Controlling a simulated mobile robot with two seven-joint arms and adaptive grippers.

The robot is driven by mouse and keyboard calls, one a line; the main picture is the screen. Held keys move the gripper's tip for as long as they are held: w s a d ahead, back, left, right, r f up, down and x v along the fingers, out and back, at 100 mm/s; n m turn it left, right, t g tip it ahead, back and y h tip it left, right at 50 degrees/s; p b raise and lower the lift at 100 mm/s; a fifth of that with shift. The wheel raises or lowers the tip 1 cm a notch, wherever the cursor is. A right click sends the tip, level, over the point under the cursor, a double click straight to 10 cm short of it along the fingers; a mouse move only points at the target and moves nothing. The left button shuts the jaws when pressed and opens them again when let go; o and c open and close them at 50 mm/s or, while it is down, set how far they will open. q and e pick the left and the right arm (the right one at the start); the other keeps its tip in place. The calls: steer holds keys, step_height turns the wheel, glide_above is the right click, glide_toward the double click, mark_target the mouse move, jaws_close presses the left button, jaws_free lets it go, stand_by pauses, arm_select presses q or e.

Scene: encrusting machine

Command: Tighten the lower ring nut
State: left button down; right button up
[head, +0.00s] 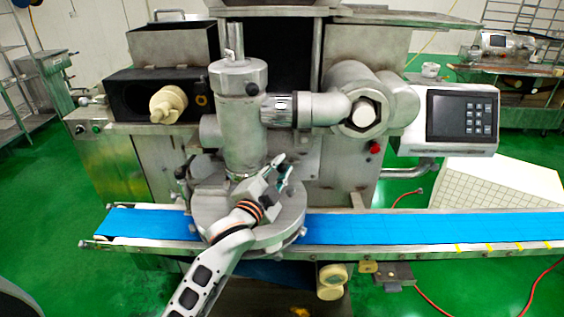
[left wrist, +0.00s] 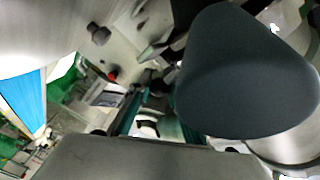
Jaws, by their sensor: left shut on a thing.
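The encrusting machine's steel vertical cylinder (head: 243,130) stands above a round steel disc (head: 290,208) over the conveyor. My left gripper (head: 277,172) is at the front right of the cylinder's foot, just above the disc. It is shut on a part there, which appears to be the lower ring nut; the fingers and wrist hide most of it. A dark rounded shape (left wrist: 245,75) fills the right of the left wrist view, and the grip itself is not clear there. My right gripper is not in view.
A blue conveyor belt (head: 420,227) runs to both sides of the disc; its left stretch (head: 145,223) is bare. A horizontal steel pipe (head: 318,108) joins the cylinder at the right. A control panel (head: 462,118) stands further right. Dark knobs (head: 183,172) stick out at the disc's left.

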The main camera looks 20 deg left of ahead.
arm_select(q)
steer(key=shift+s+m+h, duration=0.35)
steer(key=shift+m+h, duration=0.05)
steer(key=shift+h, duration=0.4)
steer(key=c, duration=1.8)
jaws_free()
steer(key=shift+c, duration=0.2)
steer(key=s+a, duration=0.2)
steer(key=s, duration=1)
